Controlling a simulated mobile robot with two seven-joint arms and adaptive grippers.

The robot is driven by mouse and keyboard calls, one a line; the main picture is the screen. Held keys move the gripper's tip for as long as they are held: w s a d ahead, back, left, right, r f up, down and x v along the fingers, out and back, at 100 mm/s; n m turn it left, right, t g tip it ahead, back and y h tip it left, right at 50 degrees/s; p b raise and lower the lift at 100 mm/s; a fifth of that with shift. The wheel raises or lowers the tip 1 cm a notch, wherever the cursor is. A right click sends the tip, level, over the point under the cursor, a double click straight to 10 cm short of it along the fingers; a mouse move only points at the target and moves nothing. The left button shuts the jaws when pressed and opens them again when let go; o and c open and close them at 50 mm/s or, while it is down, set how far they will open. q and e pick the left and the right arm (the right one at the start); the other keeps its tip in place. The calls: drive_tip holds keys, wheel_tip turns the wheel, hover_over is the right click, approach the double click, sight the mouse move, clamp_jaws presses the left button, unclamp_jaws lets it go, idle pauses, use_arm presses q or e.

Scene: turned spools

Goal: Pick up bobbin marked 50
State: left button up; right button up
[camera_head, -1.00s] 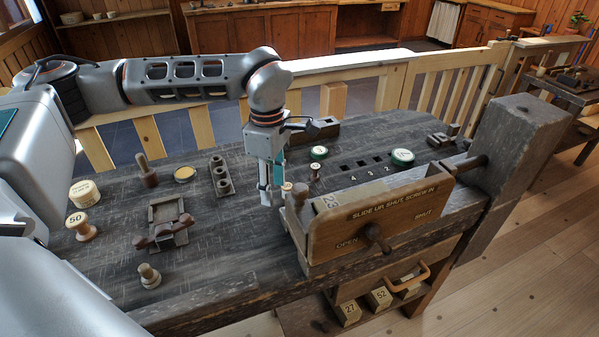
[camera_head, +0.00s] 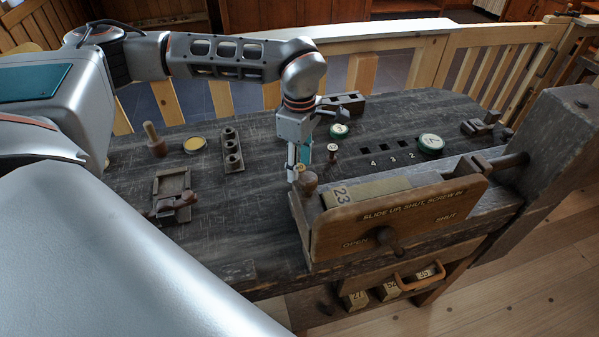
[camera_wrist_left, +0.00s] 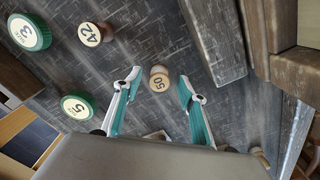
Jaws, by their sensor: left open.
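The pale bobbin marked 50 (camera_wrist_left: 159,77) stands end-up on the dark bench in the left wrist view, its number facing the camera. My left gripper (camera_wrist_left: 157,88) is open, with one finger on each side of the bobbin and a visible gap to both. In the head view, my left gripper (camera_head: 298,174) points down beside the wooden vise, and its fingers largely hide the bobbin. My right gripper is not in view.
The vise (camera_head: 400,215), holding a block marked 23 (camera_head: 365,192), is close on the right.

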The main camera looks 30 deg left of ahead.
use_arm(q)
drive_tip(key=shift+f, duration=0.85)
drive_tip(key=c, duration=0.9)
drive_tip(key=shift+r, duration=0.2)
